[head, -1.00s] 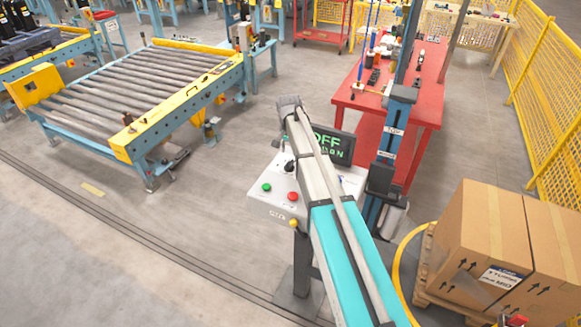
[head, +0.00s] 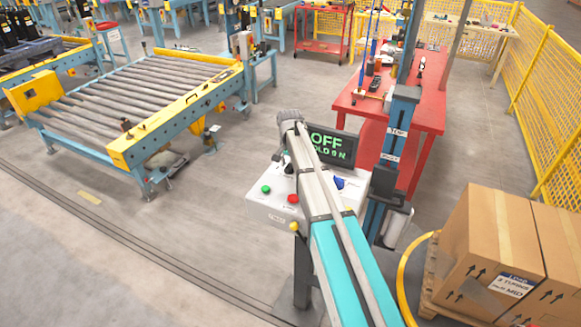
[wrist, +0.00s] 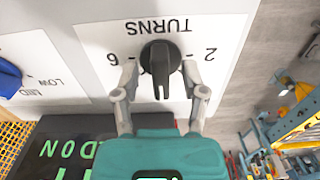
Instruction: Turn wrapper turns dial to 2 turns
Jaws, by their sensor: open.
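The turns dial (wrist: 160,62) is a black knob on a white label plate in the wrist view. TURNS, 6 and 2 appear upside down, with 6 left and 2 right. Its long handle points down in the picture, midway between 6 and 2. My gripper (wrist: 160,72) is open, one finger on each side of the knob; I cannot tell whether they touch it. The display (head: 330,145) reads OFF above a partly hidden line.
A blue dial (wrist: 8,78) marked LOW and MID sits beside the turns plate. The box carries a green button (head: 266,189) and a red button (head: 293,198). A blue column (head: 395,140) stands close right. Cartons (head: 495,240) stand on a pallet at right.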

